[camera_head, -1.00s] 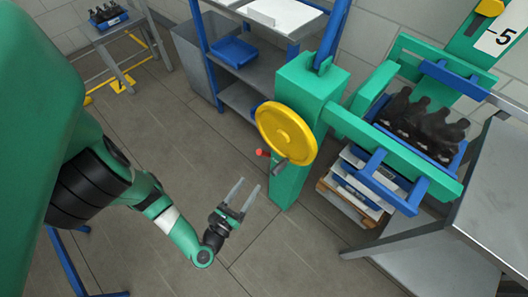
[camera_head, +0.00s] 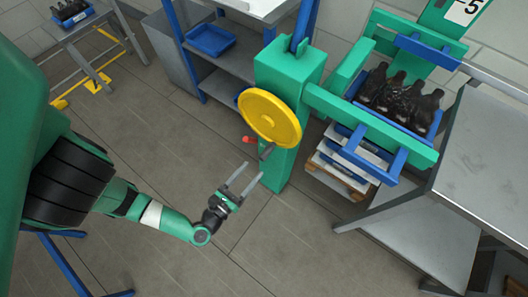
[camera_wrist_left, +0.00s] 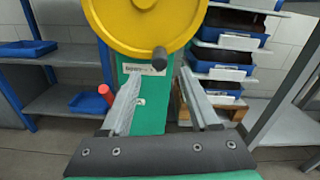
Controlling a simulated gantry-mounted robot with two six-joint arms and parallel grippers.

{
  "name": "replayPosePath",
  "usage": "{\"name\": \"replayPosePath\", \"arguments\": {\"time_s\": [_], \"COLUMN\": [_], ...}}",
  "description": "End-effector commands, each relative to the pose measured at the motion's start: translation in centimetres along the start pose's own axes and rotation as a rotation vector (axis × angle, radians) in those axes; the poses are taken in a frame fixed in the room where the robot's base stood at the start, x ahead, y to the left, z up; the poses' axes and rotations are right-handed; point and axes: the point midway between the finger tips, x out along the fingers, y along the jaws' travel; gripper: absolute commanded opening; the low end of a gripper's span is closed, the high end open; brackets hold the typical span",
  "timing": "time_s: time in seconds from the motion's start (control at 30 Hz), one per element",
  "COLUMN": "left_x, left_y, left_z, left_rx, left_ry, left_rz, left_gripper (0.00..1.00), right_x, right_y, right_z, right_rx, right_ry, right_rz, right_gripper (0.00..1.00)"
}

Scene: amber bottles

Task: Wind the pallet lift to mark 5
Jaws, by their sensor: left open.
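The pallet lift is a green post (camera_head: 286,75) with a yellow handwheel (camera_head: 270,118) on its front. My left gripper (camera_head: 243,182) is open and empty, just below the wheel. The lift's fork carries a blue crate (camera_head: 399,122) of dark bottles (camera_head: 400,98). A mark label (camera_head: 466,10) reading 5 is at the top right, partly cut off. My right gripper is not in view.
A grey metal table (camera_head: 490,150) stands right of the lift. Blue crates on a wooden pallet (camera_head: 336,182) sit under the fork. A shelf with a blue bin (camera_head: 210,40) is behind the post. The floor in front is clear.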

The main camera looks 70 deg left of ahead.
Motion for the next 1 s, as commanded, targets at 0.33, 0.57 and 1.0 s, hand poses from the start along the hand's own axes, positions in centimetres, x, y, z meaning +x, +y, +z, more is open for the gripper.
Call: {"name": "replayPosePath", "arguments": {"time_s": [0.33, 0.57, 1.0], "left_x": [3.2, 6.0, 8.2], "left_y": [0.2, 0.2, 0.1], "left_z": [-0.1, -0.1, 0.0], "left_rx": [-0.001, 0.000, 0.002], "left_ry": [-0.004, -0.004, 0.000], "left_rz": [0.009, 0.007, 0.000], "left_gripper": [0.62, 0.62, 0.62], "right_x": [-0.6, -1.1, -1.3], "right_y": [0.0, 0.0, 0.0], "right_z": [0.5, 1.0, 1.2], "right_rx": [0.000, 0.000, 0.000], "right_ry": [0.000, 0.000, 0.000], "right_rz": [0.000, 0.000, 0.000], "right_gripper": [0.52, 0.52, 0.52]}}
